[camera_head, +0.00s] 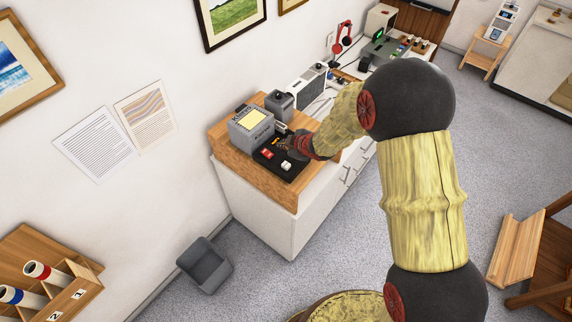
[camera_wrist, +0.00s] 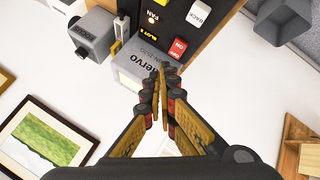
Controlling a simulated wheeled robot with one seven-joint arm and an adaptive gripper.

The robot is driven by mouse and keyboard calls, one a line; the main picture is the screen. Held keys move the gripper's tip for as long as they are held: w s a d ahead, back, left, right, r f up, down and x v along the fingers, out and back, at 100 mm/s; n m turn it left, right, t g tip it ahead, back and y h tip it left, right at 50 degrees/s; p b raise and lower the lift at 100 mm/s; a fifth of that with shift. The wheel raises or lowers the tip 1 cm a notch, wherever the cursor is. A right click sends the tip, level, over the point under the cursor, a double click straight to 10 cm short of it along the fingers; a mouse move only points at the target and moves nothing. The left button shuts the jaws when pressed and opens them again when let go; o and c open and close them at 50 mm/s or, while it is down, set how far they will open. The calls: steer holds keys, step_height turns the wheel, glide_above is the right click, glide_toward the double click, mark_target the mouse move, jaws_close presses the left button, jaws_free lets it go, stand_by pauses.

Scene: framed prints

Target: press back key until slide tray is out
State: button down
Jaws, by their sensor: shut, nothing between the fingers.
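The back key (camera_wrist: 199,13) is a white block marked BACK on a black control panel (camera_wrist: 217,36), near the top edge of the wrist view. In the head view the white key (camera_head: 286,166) sits near the panel's front corner. A grey projector-like box (camera_wrist: 135,62) stands beside the panel; it also shows in the head view (camera_head: 250,128). My gripper (camera_wrist: 160,74) is shut and empty, its tips appearing over the grey box in the wrist view. In the head view my gripper (camera_head: 291,144) is over the panel, apart from the white key. I cannot clearly make out the slide tray.
A red OFF switch (camera_wrist: 178,48) lies close to the back key, with a FAN control (camera_wrist: 153,16) further left. A smaller grey box (camera_head: 279,103) stands behind the projector on the wooden top (camera_head: 284,190). A grey bin (camera_head: 204,265) stands on the floor.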

mark_target(285, 165)
steer(key=shift+f+b, duration=3.55)
steer(key=shift+f, duration=0.7)
steer(key=shift+f+b, duration=0.3)
steer(key=shift+f, duration=0.05)
steer(key=shift+f+b, duration=0.7)
steer(key=shift+f, duration=0.2)
steer(key=shift+r, duration=0.15)
steer(key=shift+r+p, duration=1.1)
steer(key=shift+r, duration=0.05)
steer(key=shift+r+p, duration=2.15)
steer(key=shift+r, duration=0.35)
